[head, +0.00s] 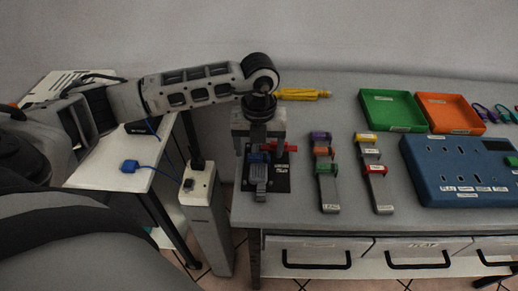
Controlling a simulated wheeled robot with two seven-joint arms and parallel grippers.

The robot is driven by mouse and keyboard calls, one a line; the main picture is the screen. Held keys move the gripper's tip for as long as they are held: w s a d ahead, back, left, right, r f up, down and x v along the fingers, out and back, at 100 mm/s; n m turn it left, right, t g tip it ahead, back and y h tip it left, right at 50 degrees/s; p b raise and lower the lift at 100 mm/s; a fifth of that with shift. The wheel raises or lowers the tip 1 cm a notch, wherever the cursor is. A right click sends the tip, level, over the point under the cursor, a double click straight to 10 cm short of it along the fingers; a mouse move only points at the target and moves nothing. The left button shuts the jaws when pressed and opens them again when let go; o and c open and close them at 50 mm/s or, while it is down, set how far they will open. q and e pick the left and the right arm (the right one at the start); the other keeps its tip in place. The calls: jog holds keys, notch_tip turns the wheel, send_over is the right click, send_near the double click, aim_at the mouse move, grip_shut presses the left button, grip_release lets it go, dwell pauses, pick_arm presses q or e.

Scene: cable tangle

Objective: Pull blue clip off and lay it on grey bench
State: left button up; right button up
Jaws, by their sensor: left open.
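The blue clip (259,157) sits on a small fixture with a black base plate (281,184) at the left end of the grey bench (300,215). My left gripper (257,146) points down right over this fixture, and its fingers are open around or just above the blue clip. I cannot tell whether they touch it. The gripper hides the back of the fixture and part of the clip. A red part (285,148) sticks out to the right of the gripper. My right gripper is not in view.
Two racks with coloured clips (326,167) (372,168) stand to the right. Behind are a yellow tool (303,94), a green tray (391,109) and an orange tray (449,114). A blue panel (450,172) lies at right. A blue plug (130,166) and cable lie on the white table (110,180).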

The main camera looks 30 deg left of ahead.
pick_arm(q)
jog(key=shift+f, duration=0.8)
jog(key=c, duration=1)
jog(key=shift+o, duration=1.2)
jog(key=c, duration=0.4)
jog(key=shift+o, duration=0.2)
jog(key=shift+r, duration=0.3)
